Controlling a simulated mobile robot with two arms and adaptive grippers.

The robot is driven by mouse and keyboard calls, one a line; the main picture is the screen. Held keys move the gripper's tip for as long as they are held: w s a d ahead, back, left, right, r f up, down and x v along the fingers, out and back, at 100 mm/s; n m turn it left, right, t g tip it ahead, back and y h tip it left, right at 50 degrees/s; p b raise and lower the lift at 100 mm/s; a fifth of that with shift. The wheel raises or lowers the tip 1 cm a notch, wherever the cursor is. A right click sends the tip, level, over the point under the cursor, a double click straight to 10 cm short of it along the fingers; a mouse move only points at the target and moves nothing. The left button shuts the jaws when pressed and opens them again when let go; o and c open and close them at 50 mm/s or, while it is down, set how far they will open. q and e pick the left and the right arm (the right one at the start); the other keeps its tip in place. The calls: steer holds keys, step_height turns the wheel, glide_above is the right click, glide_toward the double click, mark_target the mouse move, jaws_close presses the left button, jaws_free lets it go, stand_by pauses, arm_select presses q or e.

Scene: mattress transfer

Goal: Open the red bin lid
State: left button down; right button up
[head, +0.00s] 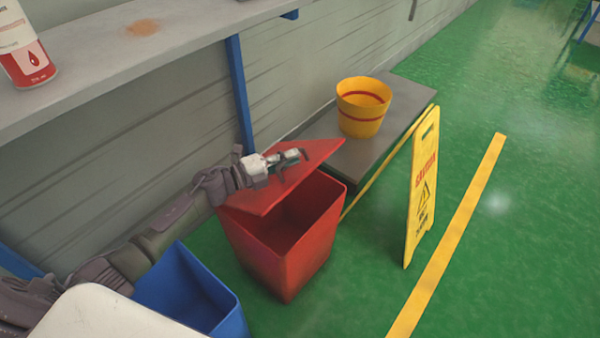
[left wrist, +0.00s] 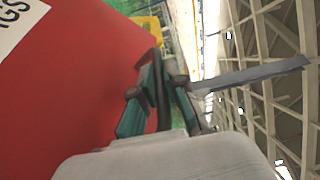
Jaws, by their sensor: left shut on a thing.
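The red bin (head: 290,240) stands on the green floor, and its inside shows through the front. Its red lid (head: 312,157) is tilted up, with a gap between it and the rim at the front and right. My left gripper (head: 300,155) is over the lid and shut on it. In the left wrist view the red lid (left wrist: 75,85) fills the left side, with part of a white label (left wrist: 18,22). The gripper's fingers (left wrist: 160,85) are close together near the lid's edge; the exact contact is hard to see. My right gripper is not in view.
An open blue bin (head: 190,290) stands left of the red bin. A yellow bucket (head: 362,115) sits on a low grey platform (head: 400,95) behind. A yellow caution sign (head: 422,190) stands to the right. A shelf (head: 130,55) with a bottle (head: 25,55) runs along the wall.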

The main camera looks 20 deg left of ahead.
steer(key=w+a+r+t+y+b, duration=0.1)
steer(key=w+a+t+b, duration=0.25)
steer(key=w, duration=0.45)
arm_select(q)
steer(key=w+a+r+n+t+b, duration=0.1)
steer(key=w+a+r+n, duration=0.1)
steer(key=a, duration=0.5)
steer(key=w+a+r+n+t+b, duration=0.1)
steer(key=w+a+r+n+b, duration=0.1)
steer(key=a+n, duration=0.4)
steer(key=w+a+r+n+t+b, duration=0.1)
steer(key=w+a+r+n+t, duration=0.1)
steer(key=a, duration=0.6)
steer(key=shift+w+a+r+n, duration=0.2)
steer(key=shift+w+r+n, duration=0.75)
steer(key=shift+r, duration=0.5)
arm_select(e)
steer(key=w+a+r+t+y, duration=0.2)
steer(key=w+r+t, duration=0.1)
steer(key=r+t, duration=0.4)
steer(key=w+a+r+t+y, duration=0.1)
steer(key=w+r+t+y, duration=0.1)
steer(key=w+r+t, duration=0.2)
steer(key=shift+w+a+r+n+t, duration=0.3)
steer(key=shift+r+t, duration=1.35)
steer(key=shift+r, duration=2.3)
arm_select(q)
steer(key=shift+s, duration=0.1)
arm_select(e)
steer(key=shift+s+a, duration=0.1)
